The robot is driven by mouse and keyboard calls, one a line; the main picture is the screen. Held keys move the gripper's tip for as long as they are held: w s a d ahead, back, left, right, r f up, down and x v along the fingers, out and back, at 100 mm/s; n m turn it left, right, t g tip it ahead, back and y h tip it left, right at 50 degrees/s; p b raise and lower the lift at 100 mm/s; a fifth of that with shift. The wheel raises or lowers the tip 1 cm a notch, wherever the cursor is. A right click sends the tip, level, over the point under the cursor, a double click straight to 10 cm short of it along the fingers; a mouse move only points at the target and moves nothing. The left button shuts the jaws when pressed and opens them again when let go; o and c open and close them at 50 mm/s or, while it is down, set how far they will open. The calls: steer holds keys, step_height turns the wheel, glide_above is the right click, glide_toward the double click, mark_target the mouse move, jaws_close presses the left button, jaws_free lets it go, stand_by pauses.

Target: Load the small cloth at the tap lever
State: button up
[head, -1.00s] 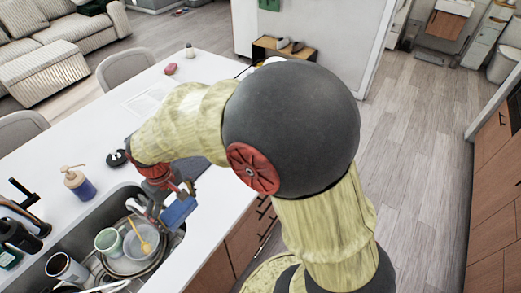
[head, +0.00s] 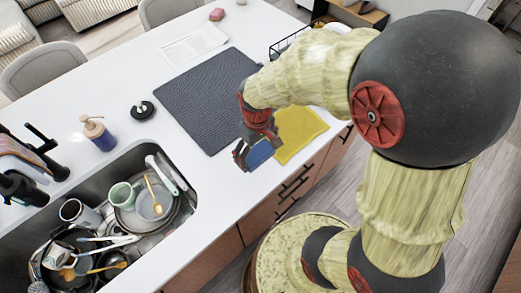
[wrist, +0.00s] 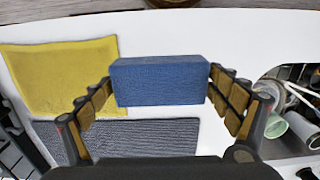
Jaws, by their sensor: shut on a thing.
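My gripper (head: 252,152) is shut on a blue block (wrist: 160,80), which looks like a sponge. The block also shows in the head view (head: 260,153), over the counter's front edge. A small yellow cloth (head: 299,132) lies flat on the counter just right of my gripper; in the wrist view the cloth (wrist: 62,72) is at the left. The black tap (head: 42,150) stands behind the sink at the far left. A pale pinkish-blue thing (head: 16,146) shows beside the tap; I cannot tell what it is or make out the lever.
A sink (head: 190,200) full of dishes is at the lower left. A soap bottle (head: 99,133) and a black round stopper (head: 142,110) stand behind it. A dark grey mat (head: 205,95) lies mid-counter. A wire rack (head: 290,42) is at the back right. White counter between mat and sink is clear.

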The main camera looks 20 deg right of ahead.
steer(key=w+d+f, duration=0.1)
steer(key=f, duration=0.1)
steer(key=w+f+b, duration=0.1)
steer(key=w+f, duration=0.1)
steer(key=w+d+f, duration=0.1)
steer(key=w+f, duration=0.1)
steer(key=shift+w+d+f, duration=0.2)
steer(key=shift+w+d, duration=0.05)
steer(key=shift+d, duration=0.05)
steer(key=shift+f+b, duration=0.5)
steer(key=shift+f, duration=1.1)
steer(key=shift+f, duration=0.1)
steer(key=o, duration=1)
steer(key=shift+w, duration=0.1)
step_height(320, 180, up, 13)
steer(key=p, duration=0.2)
step_height(320, 180, up, 19)
steer(key=m+t, duration=0.3)
steer(key=t, duration=0.2)
glide_above(262, 150)
steer(key=s, duration=0.9)
steer(key=shift+s+a+m+t, duration=0.3)
steer(key=shift+s, duration=0.2)
